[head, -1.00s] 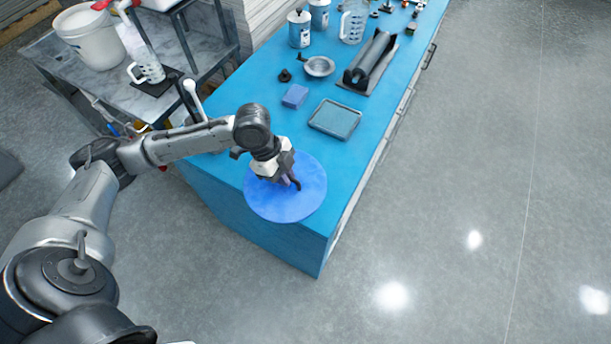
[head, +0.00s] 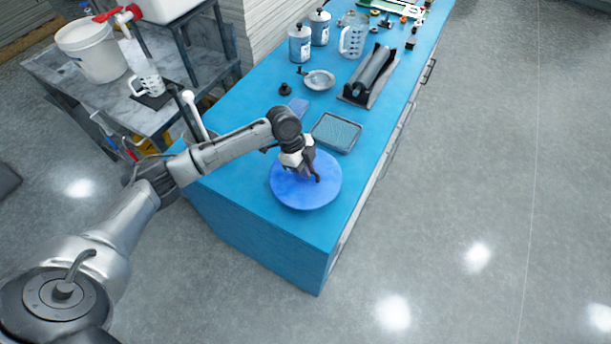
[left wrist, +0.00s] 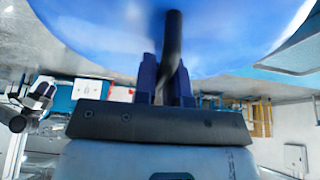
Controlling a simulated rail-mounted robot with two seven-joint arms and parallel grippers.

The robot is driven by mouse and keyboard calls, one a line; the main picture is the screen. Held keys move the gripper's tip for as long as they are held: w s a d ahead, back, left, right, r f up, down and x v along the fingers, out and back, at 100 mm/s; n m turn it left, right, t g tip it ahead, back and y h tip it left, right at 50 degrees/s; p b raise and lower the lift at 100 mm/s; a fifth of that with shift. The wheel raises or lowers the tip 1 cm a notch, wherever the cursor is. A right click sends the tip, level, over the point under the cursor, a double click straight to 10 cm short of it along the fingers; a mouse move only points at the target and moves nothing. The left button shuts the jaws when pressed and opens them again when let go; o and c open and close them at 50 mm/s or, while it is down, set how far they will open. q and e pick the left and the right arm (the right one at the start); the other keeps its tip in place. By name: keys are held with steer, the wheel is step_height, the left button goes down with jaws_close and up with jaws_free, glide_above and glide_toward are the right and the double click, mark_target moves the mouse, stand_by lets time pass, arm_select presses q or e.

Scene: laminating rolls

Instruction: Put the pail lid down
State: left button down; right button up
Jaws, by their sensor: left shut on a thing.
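The pail lid (head: 296,193) is a round blue disc over the near end of the blue workbench. My left gripper (head: 313,174) is above the lid and shut on it at its dark handle. In the left wrist view the lid (left wrist: 230,35) fills the top of the picture, and the dark handle stands between the fingers of my left gripper (left wrist: 165,80). Whether the lid touches the bench top or hangs just above it, I cannot tell. My right gripper is not in view.
A metal bowl (head: 319,80), a roller on a stand (head: 372,76) and cans stand farther back. A white pail (head: 91,50) stands on the side table (head: 50,68).

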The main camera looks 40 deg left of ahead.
arm_select(q)
steer(key=shift+f, duration=1.9)
steer(key=c, duration=1.2)
jaws_free()
steer(key=v, duration=1)
steer(key=shift+a+r+p, duration=0.1)
steer(key=shift+r+p, duration=0.2)
steer(key=shift+p, duration=0.1)
steer(key=shift+s+a+r, duration=0.1)
steer(key=shift+a+r, duration=0.2)
steer(key=shift+r, duration=0.4)
